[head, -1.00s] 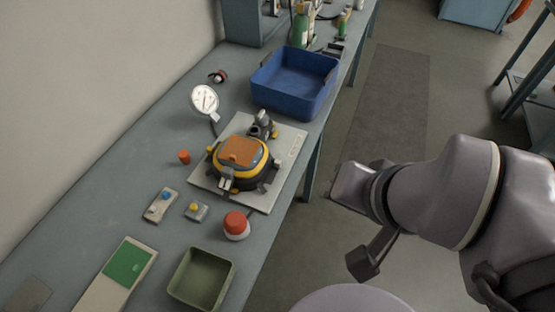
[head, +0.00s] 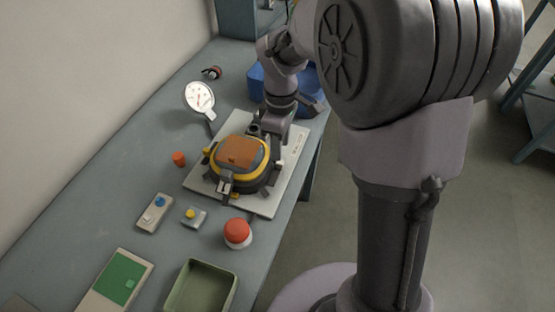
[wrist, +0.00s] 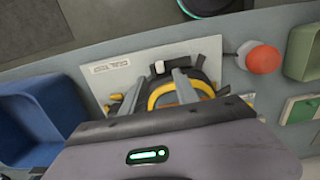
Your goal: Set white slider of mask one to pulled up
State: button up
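The mask (head: 242,160), with an orange-brown visor and a yellow and black rim, lies on a pale plate (head: 222,200) on the bench. Part of it also shows in the wrist view (wrist: 163,95). A small white piece (wrist: 159,67), apparently the white slider, stands at the mask's edge in the wrist view. I cannot make it out in the head view. My gripper (head: 267,130) is over the plate at the mask's far right side. In the wrist view its two fingers (wrist: 158,82) are apart, with the white piece ahead between their tips. I see nothing held.
A blue bin (head: 256,82) stands behind my wrist. A round gauge (head: 198,97) stands left of the plate. A red button (head: 237,231), a green tray (head: 172,297) and small switch boxes (head: 194,217) are nearer. Bare bench lies along the left.

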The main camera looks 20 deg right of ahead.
aim_at(280, 165)
notch_tip(280, 165, down, 6)
jog(key=shift+f+b, duration=0.1)
jog(key=shift+b, duration=0.9)
grip_shut()
dwell(0.6)
